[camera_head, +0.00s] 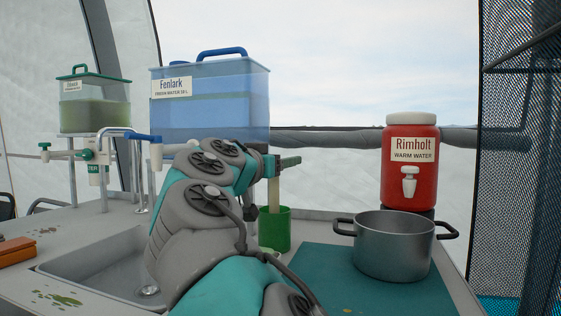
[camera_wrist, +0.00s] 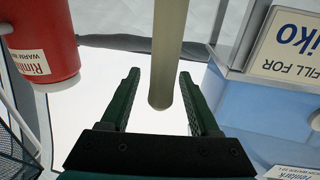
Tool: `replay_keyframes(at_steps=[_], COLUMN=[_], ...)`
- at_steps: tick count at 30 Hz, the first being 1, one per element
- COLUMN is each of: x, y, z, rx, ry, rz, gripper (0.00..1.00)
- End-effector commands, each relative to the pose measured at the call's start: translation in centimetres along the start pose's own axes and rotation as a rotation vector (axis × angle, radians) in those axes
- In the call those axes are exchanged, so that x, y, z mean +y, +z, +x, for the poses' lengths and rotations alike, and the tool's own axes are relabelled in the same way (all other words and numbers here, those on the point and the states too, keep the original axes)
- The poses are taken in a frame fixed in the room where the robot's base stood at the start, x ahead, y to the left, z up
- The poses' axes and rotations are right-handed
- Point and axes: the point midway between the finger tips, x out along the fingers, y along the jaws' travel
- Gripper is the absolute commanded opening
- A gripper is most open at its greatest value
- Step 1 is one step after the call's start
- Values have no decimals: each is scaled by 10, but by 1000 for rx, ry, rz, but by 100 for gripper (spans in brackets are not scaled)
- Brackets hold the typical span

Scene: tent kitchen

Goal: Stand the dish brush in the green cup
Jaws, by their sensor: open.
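The green cup (camera_head: 275,230) stands upright on the counter, right of the sink. The pale dish brush handle (camera_head: 274,194) stands roughly upright, its lower part passing down inside the cup's rim. The brush's head is not visible. My gripper (camera_head: 288,162) is above the cup at the handle's top, partly hidden by my arm. In the wrist view my gripper (camera_wrist: 160,75) is open, with the rounded end of the handle (camera_wrist: 166,60) between its two green fingers. A gap shows on each side of the handle.
A steel pot (camera_head: 393,247) stands on a teal mat (camera_head: 325,262) right of the cup. Behind are a red warm-water dispenser (camera_head: 409,180) and a blue water tank (camera_head: 215,105). The sink (camera_head: 105,265) and an orange item (camera_head: 15,250) are left.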

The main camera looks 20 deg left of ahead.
Motion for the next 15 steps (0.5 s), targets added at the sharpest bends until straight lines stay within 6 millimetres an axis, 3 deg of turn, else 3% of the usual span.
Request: replay_keyframes(at_steps=[5,15], x=[0,0], y=[0,-1], z=[-8,-54], rx=[2,4], ry=[0,1], rz=[0,1], gripper=[62,62])
